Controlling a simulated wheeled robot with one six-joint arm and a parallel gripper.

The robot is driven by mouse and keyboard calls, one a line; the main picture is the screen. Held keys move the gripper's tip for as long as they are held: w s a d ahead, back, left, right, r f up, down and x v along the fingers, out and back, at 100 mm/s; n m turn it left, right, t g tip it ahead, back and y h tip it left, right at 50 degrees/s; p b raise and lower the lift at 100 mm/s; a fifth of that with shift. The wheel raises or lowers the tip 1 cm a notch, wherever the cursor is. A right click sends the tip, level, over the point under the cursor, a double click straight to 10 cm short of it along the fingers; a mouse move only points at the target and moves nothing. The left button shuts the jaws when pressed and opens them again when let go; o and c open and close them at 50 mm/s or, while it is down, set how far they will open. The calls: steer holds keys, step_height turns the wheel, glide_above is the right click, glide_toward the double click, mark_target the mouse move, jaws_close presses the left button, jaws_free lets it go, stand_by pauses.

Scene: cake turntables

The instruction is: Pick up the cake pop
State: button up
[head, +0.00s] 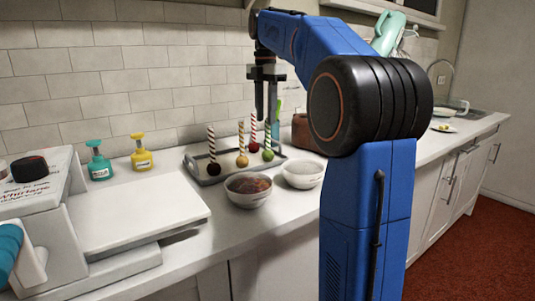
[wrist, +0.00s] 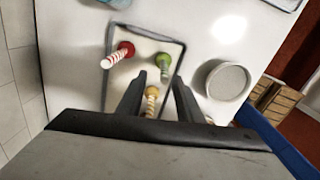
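Several cake pops stand stick-up on a grey-rimmed tray (head: 204,182): a dark one (head: 213,169), a yellow one (head: 242,161), a green one (head: 268,155) and a red one (head: 254,147), with striped sticks. My gripper (head: 266,116) hangs above the tray, pointing down, with its fingers apart. In the wrist view, the yellow cake pop (wrist: 152,90) shows between the open fingers (wrist: 160,78), partly hidden by the gripper body. The green cake pop (wrist: 164,60) is just beyond the fingertips, and the red cake pop (wrist: 126,47) is farther left. The dark one is not visible there.
A bowl with dark contents (head: 249,189) and a pale bowl (head: 303,175) stand in front of the tray. Teal (head: 99,162) and yellow (head: 141,154) pump bottles stand left. A large white machine (head: 120,212) fills the left counter. The tiled wall is close behind.

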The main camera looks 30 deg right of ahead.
mark_target(268, 150)
step_height(268, 150, down, 3)
steer(key=shift+r, duration=0.1)
steer(key=shift+s+d+f, duration=0.1)
steer(key=shift+s+f, duration=0.1)
steer(key=shift+f, duration=1.2)
steer(key=shift+s+d+f, duration=0.1)
steer(key=shift+s+f, duration=0.05)
steer(key=shift+f, duration=1.2)
steer(key=shift+c, duration=0.2)
jaws_close()
